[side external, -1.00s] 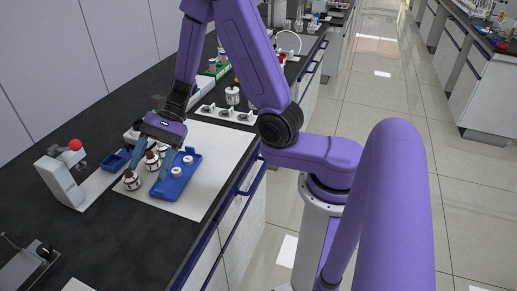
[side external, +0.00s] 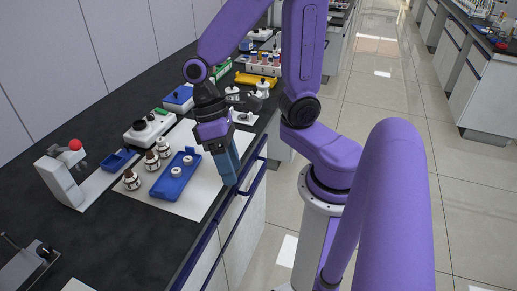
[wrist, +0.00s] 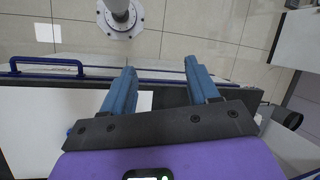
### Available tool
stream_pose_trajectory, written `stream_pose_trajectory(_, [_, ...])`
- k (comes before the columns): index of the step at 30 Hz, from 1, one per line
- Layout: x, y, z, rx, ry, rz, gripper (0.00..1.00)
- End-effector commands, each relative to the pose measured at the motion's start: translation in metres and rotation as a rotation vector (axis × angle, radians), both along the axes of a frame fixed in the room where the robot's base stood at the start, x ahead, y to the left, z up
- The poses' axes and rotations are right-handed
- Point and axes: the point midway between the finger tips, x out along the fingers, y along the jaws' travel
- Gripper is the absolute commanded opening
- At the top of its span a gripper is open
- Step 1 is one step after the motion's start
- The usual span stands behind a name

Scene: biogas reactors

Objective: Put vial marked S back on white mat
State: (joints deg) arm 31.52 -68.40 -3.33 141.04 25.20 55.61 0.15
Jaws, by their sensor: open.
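My gripper (side external: 231,178) points down near the front edge of the bench, to the right of the blue tray. In the wrist view my gripper (wrist: 158,72) is open, with nothing between its blue fingers. The white mat (side external: 188,207) lies flat on the black bench. I cannot read the letters, so I cannot tell which is marked S.
A blue tray (side external: 163,190) with two small white-topped items sits on the mat beside the vials. A white device with a red knob (side external: 63,175) stands left. A white instrument (side external: 147,129), a blue-lidded box (side external: 180,98) and a yellow tray (side external: 256,79) are farther back.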

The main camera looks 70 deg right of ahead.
Motion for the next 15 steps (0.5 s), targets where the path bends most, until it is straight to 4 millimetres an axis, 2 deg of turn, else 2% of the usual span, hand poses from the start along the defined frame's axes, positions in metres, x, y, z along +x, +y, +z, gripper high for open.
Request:
stream_pose_trajectory(6, [-0.023,-0.020,0.007,-0.023,-0.163,0.298,0.60])
stream_pose_trajectory(15, [-0.044,-0.036,0.018,-0.023,-0.367,0.636,0.60])
